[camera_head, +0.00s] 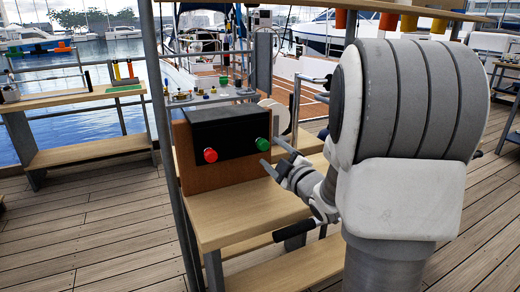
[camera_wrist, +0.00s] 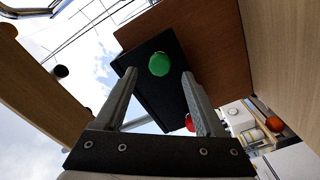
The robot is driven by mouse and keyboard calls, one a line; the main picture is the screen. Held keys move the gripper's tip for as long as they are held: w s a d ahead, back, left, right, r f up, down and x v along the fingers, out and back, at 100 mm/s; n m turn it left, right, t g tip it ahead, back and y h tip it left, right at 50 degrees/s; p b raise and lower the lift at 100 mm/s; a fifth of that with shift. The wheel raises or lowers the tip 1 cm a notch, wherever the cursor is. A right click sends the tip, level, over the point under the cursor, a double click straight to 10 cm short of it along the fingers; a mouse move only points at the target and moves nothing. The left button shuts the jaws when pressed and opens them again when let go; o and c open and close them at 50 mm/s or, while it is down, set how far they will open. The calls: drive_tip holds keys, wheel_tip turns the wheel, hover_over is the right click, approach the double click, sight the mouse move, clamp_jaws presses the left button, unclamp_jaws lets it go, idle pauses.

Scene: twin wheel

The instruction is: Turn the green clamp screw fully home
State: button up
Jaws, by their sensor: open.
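The green clamp screw (camera_head: 263,144) is a round green knob on the front of a black panel (camera_head: 228,140). A red knob (camera_head: 210,155) sits left of it on the same panel. My gripper (camera_head: 269,152) is open just right of the green screw, its fingers pointing at the panel. In the wrist view, the green screw (camera_wrist: 159,63) shows between and slightly beyond the tips of my open gripper (camera_wrist: 159,73). I see no finger touching it. The red knob (camera_wrist: 189,122) is partly hidden by the right finger there.
The panel is set in a brown wooden block (camera_head: 183,160) on a light wooden bench (camera_head: 245,215), with clear bench top in front. A shelf post (camera_head: 160,95) stands at the left. Small coloured fittings (camera_head: 205,94) lie on a surface behind.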

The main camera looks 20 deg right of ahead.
sight(265, 147)
drive_tip(key=shift+w+a, duration=0.1)
drive_tip(key=shift+w, duration=2.2)
clamp_jaws()
